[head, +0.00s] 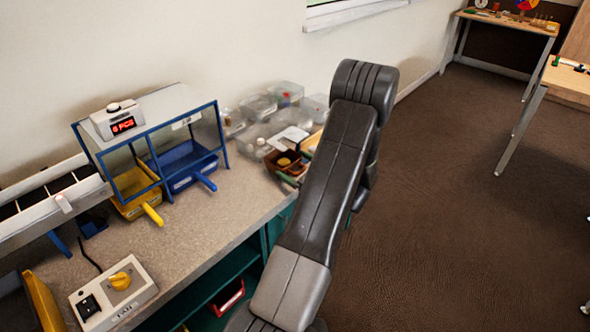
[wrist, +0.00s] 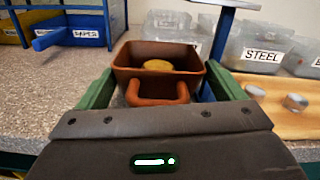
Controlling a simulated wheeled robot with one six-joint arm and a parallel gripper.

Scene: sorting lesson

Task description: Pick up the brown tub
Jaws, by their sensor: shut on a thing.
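The brown tub (wrist: 157,88) is in the middle of the wrist view, upright, with its loop handle toward me and a round yellow-brown piece (wrist: 158,66) inside. My gripper (wrist: 160,80) has one green finger along each side of the tub and is shut on it. The fingertips are partly hidden by the tub's sides. I cannot tell whether the tub's base touches the bench. In the head view the tub (head: 272,163) shows just left of my arm, which hides my gripper.
Clear bins, one labelled STEEL (wrist: 258,55), stand behind and right. A wooden tray (wrist: 275,115) with metal pieces lies at the right. A blue tub (head: 188,172) and a yellow tub (head: 130,205) sit under the counter frame at left. Bare bench (head: 215,215) lies in front.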

